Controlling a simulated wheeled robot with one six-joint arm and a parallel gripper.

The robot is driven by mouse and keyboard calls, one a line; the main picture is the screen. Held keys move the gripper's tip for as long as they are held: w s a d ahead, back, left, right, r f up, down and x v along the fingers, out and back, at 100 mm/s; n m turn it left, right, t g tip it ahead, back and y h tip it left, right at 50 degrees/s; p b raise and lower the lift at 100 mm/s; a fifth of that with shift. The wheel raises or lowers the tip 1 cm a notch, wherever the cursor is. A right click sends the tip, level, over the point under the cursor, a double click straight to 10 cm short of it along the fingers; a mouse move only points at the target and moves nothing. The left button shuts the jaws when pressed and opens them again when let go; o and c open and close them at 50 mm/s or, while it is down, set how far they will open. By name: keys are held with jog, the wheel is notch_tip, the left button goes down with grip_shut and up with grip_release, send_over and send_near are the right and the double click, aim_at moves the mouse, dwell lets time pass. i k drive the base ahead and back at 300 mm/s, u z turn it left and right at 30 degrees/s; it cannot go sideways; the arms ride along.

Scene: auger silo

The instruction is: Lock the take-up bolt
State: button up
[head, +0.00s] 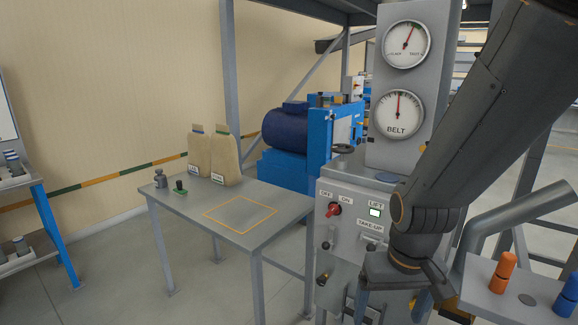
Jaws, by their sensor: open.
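A grey control cabinet (335,240) stands right of centre. It carries a TAKE-UP label (370,224) with a small fitting (370,243) just below it. The take-up bolt itself cannot be clearly made out; my arm covers the cabinet's right part. My gripper (398,298) is low in front of the cabinet, open, with nothing visible between its jaws. It is below and right of the TAKE-UP label. Two dials sit above the cabinet: the BELT gauge (397,114) and a slack/tight gauge (406,44), both with needles near upright.
A grey table (175,205) with two sacks (226,157) stands left. A shelf (535,285) with orange and blue pegs is at right. Floor between the tables is clear.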

aim_at(370, 247)
jog(key=u, duration=0.35)
jog(key=k, duration=0.5)
jog(key=u, duration=0.65)
jog(key=i, duration=0.9)
jog(key=z, duration=1.25)
jog(key=i, duration=0.45)
jog(key=z, duration=0.45)
